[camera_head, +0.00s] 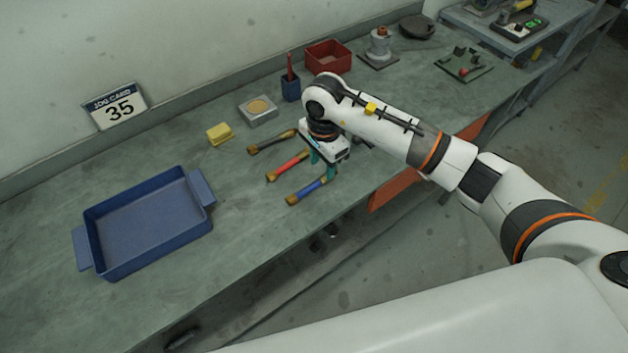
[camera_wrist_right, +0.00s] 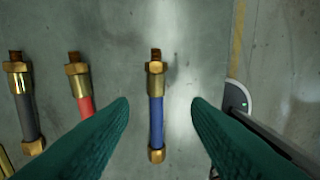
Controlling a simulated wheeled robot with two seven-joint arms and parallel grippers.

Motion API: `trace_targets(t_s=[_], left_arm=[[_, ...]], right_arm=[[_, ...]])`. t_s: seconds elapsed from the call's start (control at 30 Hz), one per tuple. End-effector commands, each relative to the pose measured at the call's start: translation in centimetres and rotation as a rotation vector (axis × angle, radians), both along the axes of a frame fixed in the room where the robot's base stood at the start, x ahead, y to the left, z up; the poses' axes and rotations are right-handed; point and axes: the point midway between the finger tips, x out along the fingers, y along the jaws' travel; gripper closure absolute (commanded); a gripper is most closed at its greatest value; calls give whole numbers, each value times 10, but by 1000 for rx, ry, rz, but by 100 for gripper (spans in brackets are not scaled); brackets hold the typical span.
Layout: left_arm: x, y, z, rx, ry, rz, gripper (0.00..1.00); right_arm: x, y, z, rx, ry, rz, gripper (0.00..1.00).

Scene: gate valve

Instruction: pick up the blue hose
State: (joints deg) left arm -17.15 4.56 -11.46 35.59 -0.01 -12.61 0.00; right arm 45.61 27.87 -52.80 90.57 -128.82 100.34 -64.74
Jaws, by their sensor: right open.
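The blue hose (camera_head: 308,191) has brass fittings at both ends and lies on the grey workbench near its front edge. In the right wrist view the blue hose (camera_wrist_right: 156,118) lies upright in the picture, between the two teal fingers and apart from both. My right gripper (camera_head: 324,168) points down over the bench at the right ends of the hoses, open and empty. Its fingertips also show in the right wrist view (camera_wrist_right: 160,115). My left gripper is in neither view.
A red hose (camera_head: 288,166) and a black hose (camera_head: 273,142) lie beside the blue one. A blue tray (camera_head: 146,265) stands at the left. A yellow block (camera_head: 220,133), a red bin (camera_head: 328,56) and a job card sign (camera_head: 115,106) are farther back. Bench between tray and hoses is clear.

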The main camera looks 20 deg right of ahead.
Motion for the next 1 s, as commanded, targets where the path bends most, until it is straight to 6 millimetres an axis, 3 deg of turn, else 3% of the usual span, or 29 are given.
trace_targets(t_s=[0.17, 0.43, 0.73, 0.77, 1.0], left_arm=[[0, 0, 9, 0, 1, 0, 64], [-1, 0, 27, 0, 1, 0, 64], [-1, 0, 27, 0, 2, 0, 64], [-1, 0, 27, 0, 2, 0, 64], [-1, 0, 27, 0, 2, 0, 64]], right_arm=[[0, 0, -11, 2, 3, -1, 56], [4, 0, -50, 1, 3, -1, 56], [5, 0, -58, 2, -2, 0, 56], [5, 0, -58, 2, -2, 0, 58], [5, 0, -57, 2, -2, 0, 97]])
